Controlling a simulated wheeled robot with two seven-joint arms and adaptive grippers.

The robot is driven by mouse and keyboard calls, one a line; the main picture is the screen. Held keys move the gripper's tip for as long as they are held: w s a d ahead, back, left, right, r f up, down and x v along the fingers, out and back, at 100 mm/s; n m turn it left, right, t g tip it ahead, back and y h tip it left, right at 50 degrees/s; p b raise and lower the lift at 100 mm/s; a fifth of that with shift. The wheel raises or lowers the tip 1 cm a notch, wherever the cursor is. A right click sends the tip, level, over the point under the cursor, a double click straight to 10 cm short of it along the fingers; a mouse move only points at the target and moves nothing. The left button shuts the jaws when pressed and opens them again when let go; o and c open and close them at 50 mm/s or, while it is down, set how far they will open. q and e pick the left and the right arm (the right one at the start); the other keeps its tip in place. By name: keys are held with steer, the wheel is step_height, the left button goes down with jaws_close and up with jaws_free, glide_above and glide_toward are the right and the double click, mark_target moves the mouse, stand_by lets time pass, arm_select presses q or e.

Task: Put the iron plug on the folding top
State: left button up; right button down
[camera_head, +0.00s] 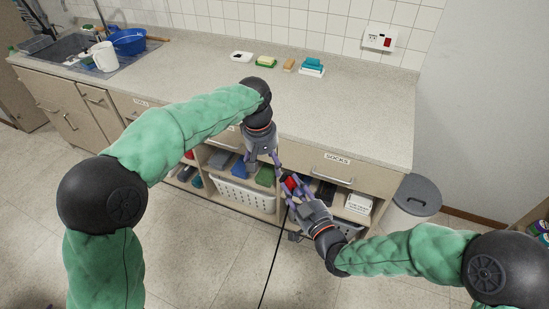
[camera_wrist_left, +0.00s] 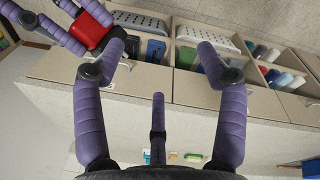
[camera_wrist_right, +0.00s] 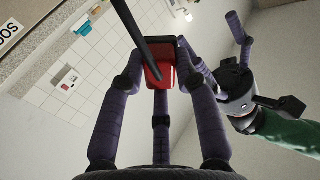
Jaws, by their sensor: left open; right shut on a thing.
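The iron plug (camera_head: 291,184) is red with a black cord. My right gripper (camera_head: 292,192) is shut on it in front of the counter, below the top's height. In the right wrist view the plug (camera_wrist_right: 160,77) sits between the fingers, with the black cord (camera_wrist_right: 132,28) running off it. My left gripper (camera_head: 272,163) is open and empty, close to the plug on its left; its spread fingers show in the left wrist view (camera_wrist_left: 160,70), with the plug (camera_wrist_left: 88,32) beside them at upper left. The long speckled counter top (camera_head: 330,115), apparently the folding top, lies beyond both grippers.
Soap-like blocks (camera_head: 312,66) and a white dish (camera_head: 242,56) stand at the counter's back. A wall panel (camera_head: 380,39) has a red switch. Shelves with baskets (camera_head: 245,195) are below; a grey bin (camera_head: 416,197) stands right. The counter's front is bare.

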mark_target(287, 178)
arm_select(q)
steer(key=s+d+r+n+t+h, duration=0.1)
steer(key=s+r+n+h, duration=0.15)
steer(key=n, duration=0.75)
steer(key=s+d+r+n+h, duration=0.1)
steer(key=s+r+n, duration=0.25)
steer(key=n, duration=0.65)
steer(key=shift+y, duration=0.25)
steer(key=x, duration=0.3)
steer(key=w+x, duration=0.1)
steer(key=x, duration=0.7)
steer(key=shift+w+d, duration=0.2)
steer(key=c, duration=0.9)
steer(key=o, duration=0.9)
steer(key=shift+r, duration=0.15)
